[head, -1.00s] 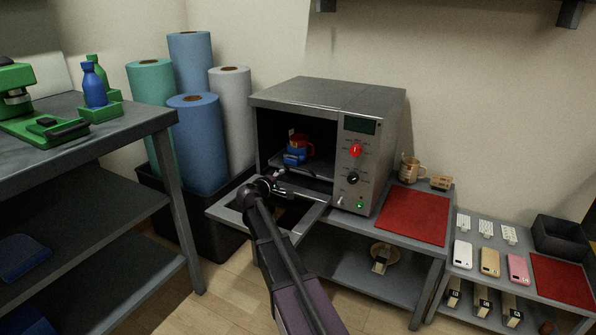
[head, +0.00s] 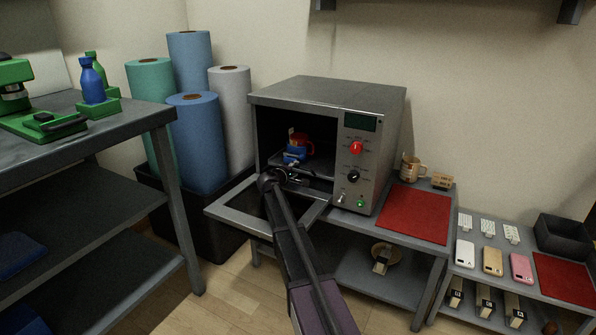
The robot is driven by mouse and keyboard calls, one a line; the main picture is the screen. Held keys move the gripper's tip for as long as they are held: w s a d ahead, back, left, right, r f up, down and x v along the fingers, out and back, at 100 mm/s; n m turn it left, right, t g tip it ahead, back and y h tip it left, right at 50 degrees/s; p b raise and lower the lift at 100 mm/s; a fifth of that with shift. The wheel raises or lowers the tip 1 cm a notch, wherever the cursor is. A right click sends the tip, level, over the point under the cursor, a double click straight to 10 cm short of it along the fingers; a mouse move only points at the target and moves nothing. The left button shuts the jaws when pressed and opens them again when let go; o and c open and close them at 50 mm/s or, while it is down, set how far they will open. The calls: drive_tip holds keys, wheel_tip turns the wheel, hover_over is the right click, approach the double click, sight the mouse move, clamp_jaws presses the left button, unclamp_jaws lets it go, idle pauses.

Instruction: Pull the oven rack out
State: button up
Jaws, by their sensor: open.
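The oven (head: 370,110) is a grey metal box on a low table, its door (head: 228,211) folded down open toward me. Inside, the oven rack (head: 318,169) carries a red mug (head: 304,141) with a blue piece (head: 293,155) around or against it. My gripper (head: 289,174) is open at the oven's mouth, above the open door and close to the rack's front edge. My arm hides part of the door and the fingertips are small, so I cannot tell whether they touch the rack.
A red mat (head: 412,213) lies right of the oven, with a patterned mug (head: 411,167) behind it. Blue, green and white rolls (head: 195,142) stand in a black bin at left. A dark table (head: 100,140) is further left. Phone cases (head: 493,262) lie on the right shelf.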

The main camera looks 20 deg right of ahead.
drive_tip(key=shift+x, duration=1.3)
clamp_jaws()
